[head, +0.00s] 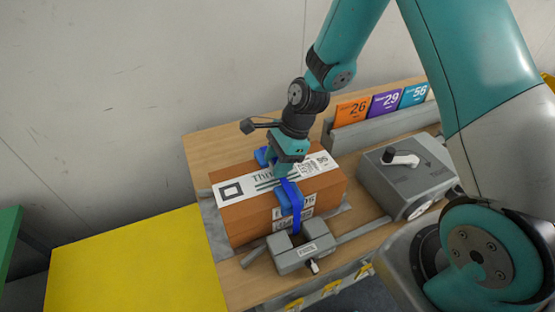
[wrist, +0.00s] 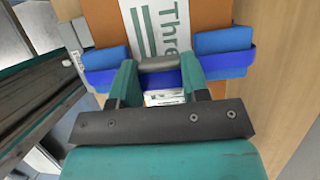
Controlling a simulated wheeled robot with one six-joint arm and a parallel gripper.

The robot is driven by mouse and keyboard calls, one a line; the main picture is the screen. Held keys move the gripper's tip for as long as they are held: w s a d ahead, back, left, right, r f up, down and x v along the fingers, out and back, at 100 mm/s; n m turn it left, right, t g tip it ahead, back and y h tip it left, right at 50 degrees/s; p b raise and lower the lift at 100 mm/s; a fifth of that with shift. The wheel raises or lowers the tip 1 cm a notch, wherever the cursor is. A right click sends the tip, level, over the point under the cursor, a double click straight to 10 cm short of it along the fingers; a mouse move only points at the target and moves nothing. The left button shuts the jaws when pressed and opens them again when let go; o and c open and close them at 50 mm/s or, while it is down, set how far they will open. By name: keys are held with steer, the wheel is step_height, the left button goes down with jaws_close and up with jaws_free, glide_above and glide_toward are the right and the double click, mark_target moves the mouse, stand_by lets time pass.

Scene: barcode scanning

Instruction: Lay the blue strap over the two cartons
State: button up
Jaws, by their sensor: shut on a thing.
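A brown carton (head: 248,214) with a white printed band on top sits on the wooden bench; I cannot make out a separate second carton. My gripper (head: 283,174) is above the carton's top, shut on the blue strap (head: 291,190) at a grey bar. In the wrist view the grey bar (wrist: 163,64) lies between the fingers, with the blue strap (wrist: 160,81) running across and a blue pad on either side, the right one (wrist: 223,40) clear. The strap's front end hangs down the carton's front face toward a grey clamp block (head: 302,252). Its far end is partly hidden by my gripper.
A grey box with a dark-and-white lever (head: 408,172) stands right of the carton. Orange, purple and blue numbered cards (head: 384,103) stand in a rack behind. A yellow surface (head: 135,262) is at the left. The bench (head: 205,150) is bare at its back left.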

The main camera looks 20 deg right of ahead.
steer(key=o, duration=1)
steer(key=b+v, duration=0.1)
steer(key=v, duration=1.6)
steer(key=shift+d+r, duration=0.15)
steer(key=s+a+r+n, duration=0.2)
steer(key=s+a+n, duration=0.1)
steer(key=s+n, duration=0.3)
steer(key=s+a+r+n, duration=0.2)
steer(key=s+a+n, duration=0.2)
steer(key=s+n, duration=0.3)
steer(key=s+a+r+n, duration=0.2)
steer(key=s+a+n, duration=0.2)
steer(key=s+n, duration=0.3)
steer(key=shift+n, duration=2.6)
